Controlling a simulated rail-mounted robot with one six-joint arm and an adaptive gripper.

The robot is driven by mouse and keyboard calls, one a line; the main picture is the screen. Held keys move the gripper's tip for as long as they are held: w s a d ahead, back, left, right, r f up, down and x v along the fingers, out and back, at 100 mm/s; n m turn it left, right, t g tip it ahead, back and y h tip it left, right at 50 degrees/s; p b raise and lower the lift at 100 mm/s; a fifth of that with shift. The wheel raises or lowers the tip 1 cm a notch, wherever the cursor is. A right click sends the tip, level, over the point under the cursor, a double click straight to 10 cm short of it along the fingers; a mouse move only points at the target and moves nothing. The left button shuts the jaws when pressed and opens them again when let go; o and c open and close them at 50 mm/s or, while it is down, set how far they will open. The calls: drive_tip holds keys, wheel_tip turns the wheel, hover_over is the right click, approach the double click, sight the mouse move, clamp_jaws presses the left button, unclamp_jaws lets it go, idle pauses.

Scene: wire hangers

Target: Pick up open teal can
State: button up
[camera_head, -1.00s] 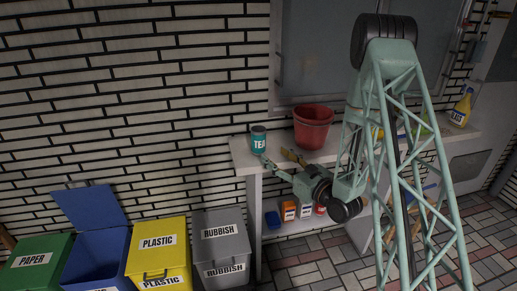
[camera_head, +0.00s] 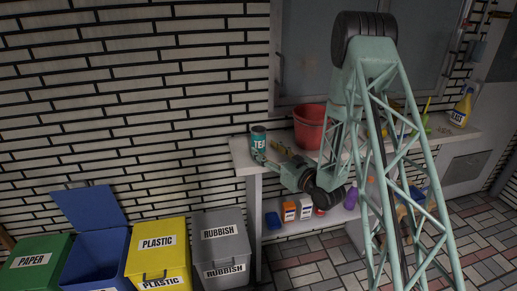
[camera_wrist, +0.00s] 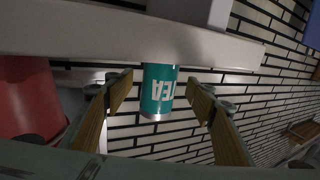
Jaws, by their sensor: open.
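The teal can (camera_head: 258,139), with white TEA lettering, stands upright at the left end of the shelf top (camera_head: 240,160). In the wrist view the can (camera_wrist: 158,90) appears upside down, in the gap between my two fingers. My gripper (camera_head: 268,154) is open and empty, close to the can on its front right side. In the wrist view the fingers of my gripper (camera_wrist: 160,85) lie left and right of the can, with a visible gap on each side. I cannot tell how deep the can sits between them. The can's top opening is hard to make out.
A red bucket (camera_head: 309,127) stands right of the can, behind my arm. A yellow spray bottle (camera_head: 462,107) is at the far right. Boxes (camera_head: 290,211) sit on the lower shelf. Paper, plastic (camera_head: 158,250) and rubbish (camera_head: 221,245) bins stand at lower left.

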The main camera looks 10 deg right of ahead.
sight(263, 146)
drive_tip(key=shift+w, duration=0.1)
drive_tip(key=shift+b+x, duration=0.4)
drive_tip(key=shift+x, duration=2.1)
drive_tip(key=c, duration=1)
